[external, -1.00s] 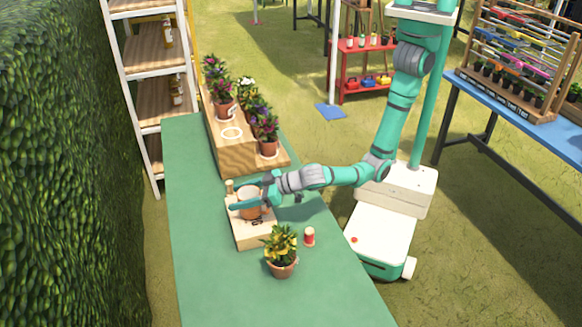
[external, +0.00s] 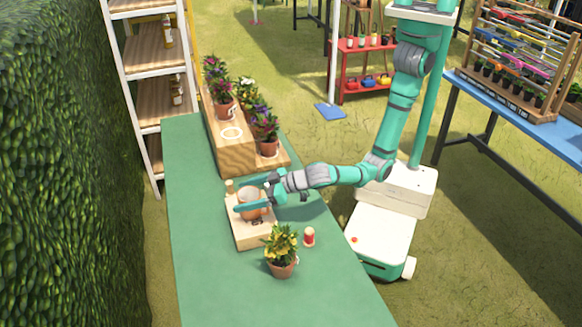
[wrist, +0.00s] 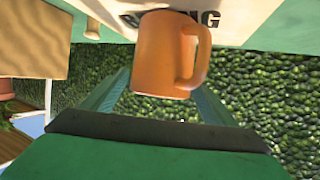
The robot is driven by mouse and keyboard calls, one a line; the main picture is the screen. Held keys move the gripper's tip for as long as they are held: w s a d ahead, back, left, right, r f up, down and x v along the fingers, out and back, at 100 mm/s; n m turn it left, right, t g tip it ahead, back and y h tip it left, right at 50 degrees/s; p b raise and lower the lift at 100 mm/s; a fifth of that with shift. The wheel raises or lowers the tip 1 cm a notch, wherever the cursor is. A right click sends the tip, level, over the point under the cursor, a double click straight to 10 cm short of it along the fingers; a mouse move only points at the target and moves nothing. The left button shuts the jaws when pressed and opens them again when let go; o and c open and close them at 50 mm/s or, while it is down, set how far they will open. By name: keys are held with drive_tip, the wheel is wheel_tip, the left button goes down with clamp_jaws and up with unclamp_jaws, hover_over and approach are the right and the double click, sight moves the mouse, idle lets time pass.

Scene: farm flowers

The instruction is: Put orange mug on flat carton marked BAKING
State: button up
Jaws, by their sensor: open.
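The orange mug (external: 250,212) stands upright on the flat pale carton (external: 254,240) on the green table. In the wrist view the mug (wrist: 160,55) shows its handle on the right. I cannot tell whether a finger touches the mug.
A small bottle (external: 229,187) stands at the carton's far edge. A yellow-flowered pot (external: 281,268) and a red-and-white shaker (external: 309,237) stand close in front. A stepped wooden stand (external: 236,157) with flowerpots lies behind. The table's near end is clear.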

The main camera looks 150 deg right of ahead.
drive_tip(key=v, duration=1)
drive_tip(key=shift+a+f, duration=0.1)
